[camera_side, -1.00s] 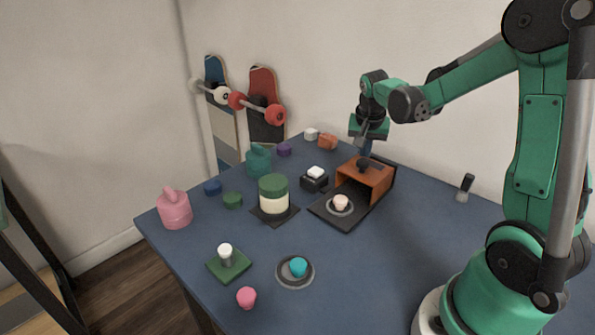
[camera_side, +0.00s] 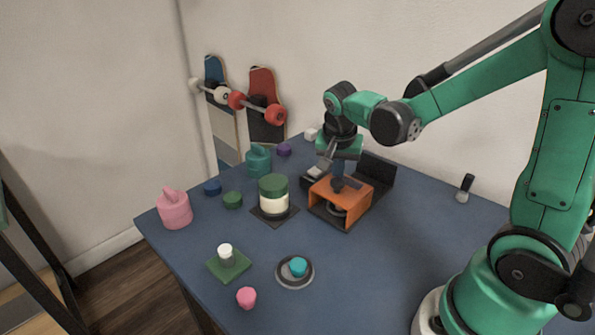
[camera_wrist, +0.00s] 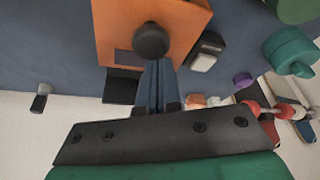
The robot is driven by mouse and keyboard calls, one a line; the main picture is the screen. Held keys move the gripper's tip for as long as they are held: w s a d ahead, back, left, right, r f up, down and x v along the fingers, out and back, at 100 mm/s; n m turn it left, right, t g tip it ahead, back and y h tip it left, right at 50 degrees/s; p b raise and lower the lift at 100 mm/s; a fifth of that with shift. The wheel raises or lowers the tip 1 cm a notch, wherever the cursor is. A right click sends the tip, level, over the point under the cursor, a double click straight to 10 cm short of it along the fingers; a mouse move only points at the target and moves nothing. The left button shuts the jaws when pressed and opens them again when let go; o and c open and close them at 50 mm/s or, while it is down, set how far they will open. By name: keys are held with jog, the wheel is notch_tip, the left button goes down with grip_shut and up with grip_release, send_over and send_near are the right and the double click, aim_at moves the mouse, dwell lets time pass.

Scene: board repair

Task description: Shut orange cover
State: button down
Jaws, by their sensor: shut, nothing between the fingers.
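The orange cover (camera_side: 355,201) sits over the front part of its dark base (camera_side: 375,173), above the round dish, in the side view. The dish is mostly hidden under it. The rear of the base is bare. In the wrist view the orange cover (camera_wrist: 185,25) fills the upper middle, with a dark round knob (camera_wrist: 151,41) on it. My gripper (camera_side: 338,185) is shut and empty, its fingertips down at the knob on top of the cover. In the wrist view the closed fingers (camera_wrist: 157,75) reach right up to the knob; whether they touch it I cannot tell.
A black block with a white button (camera_side: 317,171) stands close left of the cover. A green-lidded jar (camera_side: 273,193) is further left. A brush (camera_side: 465,187) lies to the right. A teal knob on a grey disc (camera_side: 298,267) is in front.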

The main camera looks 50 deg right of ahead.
jog(key=d, duration=0.1)
jog(key=w+d, duration=0.1)
jog(key=d+r, duration=0.1)
jog(key=shift+w+d+r, duration=0.1)
jog(key=shift+w+d, duration=0.2)
jog(key=shift+w, duration=0.1)
jog(key=v, duration=1)
jog(key=s+a+f+n+t+y, duration=0.1)
jog(key=s+a+f+n+t, duration=0.1)
jog(key=a+n, duration=0.3)
jog(key=s+a+f+n+t+y, duration=0.2)
jog(key=s+a+f+n+t, duration=0.1)
jog(key=a+n, duration=0.3)
jog(key=shift+a+n+y, duration=0.3)
jog(key=shift+n, duration=0.5)
